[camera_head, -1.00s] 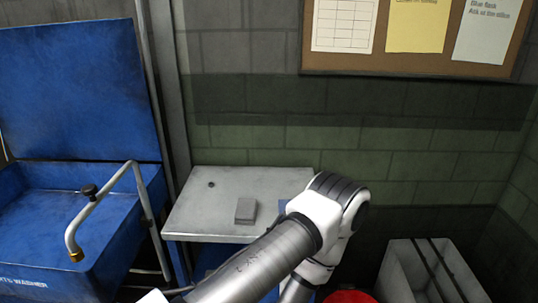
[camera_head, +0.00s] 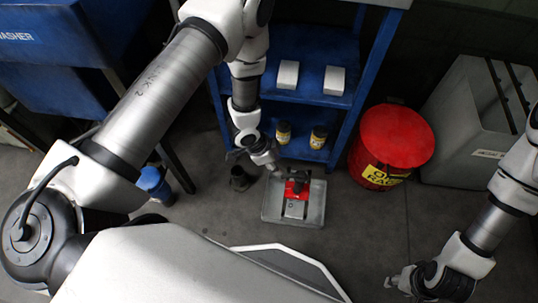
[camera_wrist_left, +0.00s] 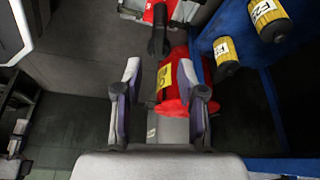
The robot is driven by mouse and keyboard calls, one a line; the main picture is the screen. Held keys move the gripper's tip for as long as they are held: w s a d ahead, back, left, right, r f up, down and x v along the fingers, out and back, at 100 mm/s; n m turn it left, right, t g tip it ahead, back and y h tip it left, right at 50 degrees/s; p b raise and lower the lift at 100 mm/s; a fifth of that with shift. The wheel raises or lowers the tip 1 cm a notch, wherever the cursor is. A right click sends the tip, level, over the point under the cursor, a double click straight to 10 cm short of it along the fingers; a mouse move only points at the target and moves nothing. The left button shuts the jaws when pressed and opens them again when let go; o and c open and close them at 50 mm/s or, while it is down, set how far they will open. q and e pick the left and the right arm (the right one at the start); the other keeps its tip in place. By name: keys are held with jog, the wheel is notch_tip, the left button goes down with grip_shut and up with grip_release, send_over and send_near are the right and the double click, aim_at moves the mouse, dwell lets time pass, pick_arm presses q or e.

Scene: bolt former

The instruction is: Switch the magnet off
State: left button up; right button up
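The magnet (camera_head: 297,188) is a red block with a dark top, in a shallow grey tray (camera_head: 270,214) on the floor. A grey metal piece lies against its near side. My left gripper (camera_head: 276,170) points down at the tray's back left, close beside the magnet. In the left wrist view my left gripper (camera_wrist_left: 160,76) is open and empty. The red magnet (camera_wrist_left: 152,12) is at the top edge there, partly cut off. A dark lever (camera_wrist_left: 158,42) reaches from it toward the gap between the fingers; contact cannot be told. My right gripper (camera_head: 396,282) is low at the right, away from the tray.
A blue shelf unit (camera_head: 310,47) stands behind the tray, with two yellow-labelled containers (camera_head: 283,132) on its low shelf. A red oily-rags can (camera_head: 404,133) stands right of it. A dark pot (camera_head: 240,181) is left of the tray. Floor right of the tray is clear.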

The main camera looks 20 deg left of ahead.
aim_at(287, 176)
pick_arm(q)
jog(key=b+x, duration=0.2)
jog(key=x, duration=0.6)
jog(key=shift+f, duration=0.35)
pick_arm(e)
notch_tip(287, 176, down, 4)
jog(key=shift+r, duration=0.25)
pick_arm(q)
grip_shut()
